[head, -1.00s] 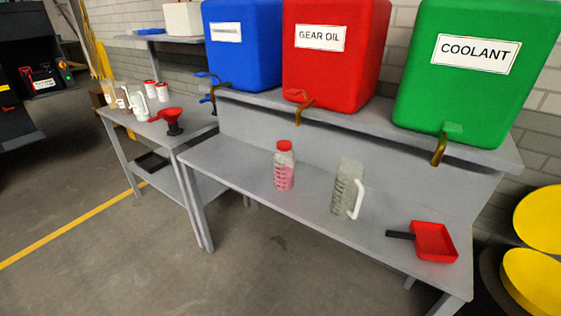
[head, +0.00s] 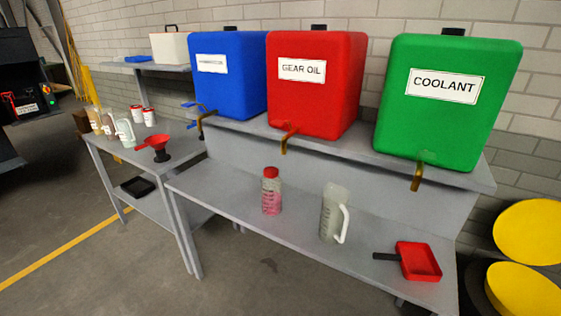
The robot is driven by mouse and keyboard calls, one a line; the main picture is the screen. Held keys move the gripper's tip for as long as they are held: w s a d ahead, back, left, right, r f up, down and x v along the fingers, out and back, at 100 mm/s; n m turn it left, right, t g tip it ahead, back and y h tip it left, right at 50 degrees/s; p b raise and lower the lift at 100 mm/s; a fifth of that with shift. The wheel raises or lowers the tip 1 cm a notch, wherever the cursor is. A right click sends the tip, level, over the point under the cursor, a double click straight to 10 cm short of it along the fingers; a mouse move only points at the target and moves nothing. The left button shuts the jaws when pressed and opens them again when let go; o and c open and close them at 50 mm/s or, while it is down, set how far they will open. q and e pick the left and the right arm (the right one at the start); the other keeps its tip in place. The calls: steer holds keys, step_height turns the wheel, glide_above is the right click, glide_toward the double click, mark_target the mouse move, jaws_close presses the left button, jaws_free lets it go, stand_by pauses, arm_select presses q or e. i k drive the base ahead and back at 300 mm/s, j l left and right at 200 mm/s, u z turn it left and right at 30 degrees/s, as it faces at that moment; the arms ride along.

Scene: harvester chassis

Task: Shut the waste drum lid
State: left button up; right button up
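The waste drum stands at the right edge of the head view, right of the bench and partly cut off by the frame. Its yellow lid (head: 531,232) appears as a round disc standing tilted up at the back. In front of it and lower is a second yellow round surface (head: 525,291), with a dark curved edge beside it. I cannot tell how the two join, and the drum's lower body is out of frame. Neither of my grippers is in view.
A grey bench (head: 225,205) holds a pink-filled bottle (head: 271,192), a clear jug (head: 332,213) and a red scoop (head: 418,261). Blue, red and green (head: 448,95) tanks stand on its shelf. A side table with a red funnel (head: 158,146) is left. The floor (head: 110,265) in front is clear.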

mark_target(528, 230)
steer(key=z, duration=2.15)
steer(key=i+l+u, duration=0.25)
steer(key=i+l, duration=0.5)
steer(key=i+l+u, duration=0.25)
steer(key=i+l, duration=0.5)
steer(key=l, duration=0.1)
